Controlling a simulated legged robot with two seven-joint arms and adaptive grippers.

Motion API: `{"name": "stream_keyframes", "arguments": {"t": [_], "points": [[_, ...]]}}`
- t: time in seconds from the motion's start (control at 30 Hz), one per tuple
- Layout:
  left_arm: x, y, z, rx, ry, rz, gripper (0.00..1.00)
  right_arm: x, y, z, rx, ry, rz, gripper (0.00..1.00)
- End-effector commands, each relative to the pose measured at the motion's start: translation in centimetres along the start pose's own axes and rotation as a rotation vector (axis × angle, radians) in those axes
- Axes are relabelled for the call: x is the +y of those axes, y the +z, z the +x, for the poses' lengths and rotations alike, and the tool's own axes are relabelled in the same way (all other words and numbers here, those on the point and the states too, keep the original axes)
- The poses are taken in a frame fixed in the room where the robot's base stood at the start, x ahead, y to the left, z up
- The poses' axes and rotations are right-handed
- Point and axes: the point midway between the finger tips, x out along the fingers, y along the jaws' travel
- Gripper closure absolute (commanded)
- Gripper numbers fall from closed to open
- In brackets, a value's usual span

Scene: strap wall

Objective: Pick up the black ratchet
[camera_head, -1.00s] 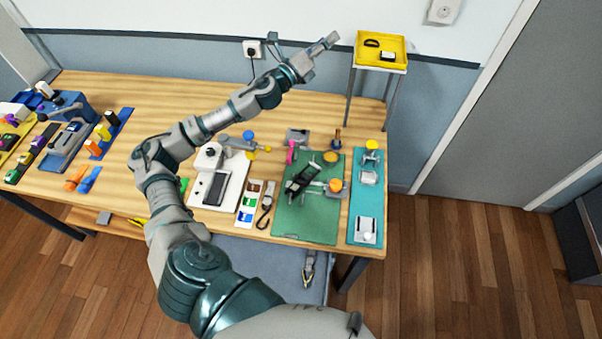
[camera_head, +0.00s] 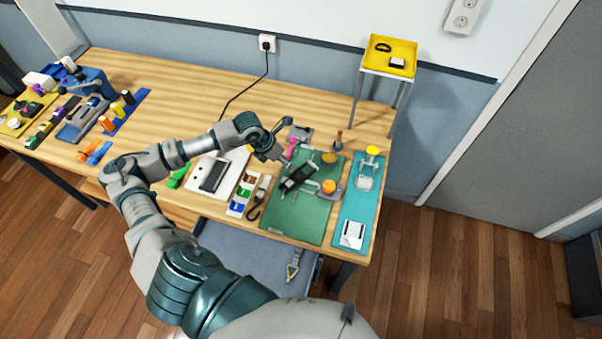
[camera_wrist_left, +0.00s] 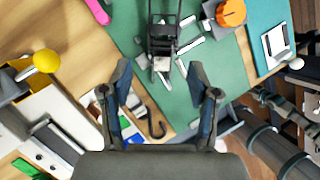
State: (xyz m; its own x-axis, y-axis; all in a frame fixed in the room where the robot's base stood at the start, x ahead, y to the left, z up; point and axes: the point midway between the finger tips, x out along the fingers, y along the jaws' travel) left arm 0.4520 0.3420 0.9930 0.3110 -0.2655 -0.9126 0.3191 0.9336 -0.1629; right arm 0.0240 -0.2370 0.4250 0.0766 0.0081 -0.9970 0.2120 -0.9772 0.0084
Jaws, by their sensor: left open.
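The black ratchet (camera_head: 297,179) lies on the green mat (camera_head: 290,222) near the right end of the table. In the left wrist view the ratchet (camera_wrist_left: 163,28) is at the top centre, beyond the fingertips, with pale metal pieces around it. My left gripper (camera_head: 285,141) is above the table, up and left of the ratchet in the head view. In the wrist view my left gripper (camera_wrist_left: 160,78) has its two fingers spread with nothing between them. The ratchet is apart from the fingers. My right gripper is not in view.
An orange knob (camera_head: 329,186) stands right beside the ratchet. A pink piece (camera_head: 291,148) lies by the mat's upper left. A black hook (camera_head: 254,212) and coloured cards (camera_head: 240,194) lie to the left. A teal mat (camera_head: 350,216) is to the right; a yellow tray (camera_head: 402,52) stands behind.

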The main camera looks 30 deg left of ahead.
Motion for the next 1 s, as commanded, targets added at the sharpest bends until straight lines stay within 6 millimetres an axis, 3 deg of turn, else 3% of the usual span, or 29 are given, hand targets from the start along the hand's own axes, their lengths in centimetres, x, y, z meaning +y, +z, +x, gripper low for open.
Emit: {"name": "stream_keyframes", "arguments": {"t": [0.2, 0.47, 0.7, 1.0], "points": [[-0.3, 0.1, 4.2, -0.001, -0.002, 0.000, 0.40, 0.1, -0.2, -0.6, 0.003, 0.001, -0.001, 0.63], [-0.6, 0.2, 6.4, -0.001, -0.001, 0.002, 0.40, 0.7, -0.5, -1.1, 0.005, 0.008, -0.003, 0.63], [-0.3, 0.2, 10.1, -0.002, -0.002, 0.000, 0.40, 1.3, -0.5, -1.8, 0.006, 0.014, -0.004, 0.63], [-0.3, 0.1, 10.7, -0.002, -0.001, 0.002, 0.40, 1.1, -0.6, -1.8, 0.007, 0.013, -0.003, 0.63]]}}
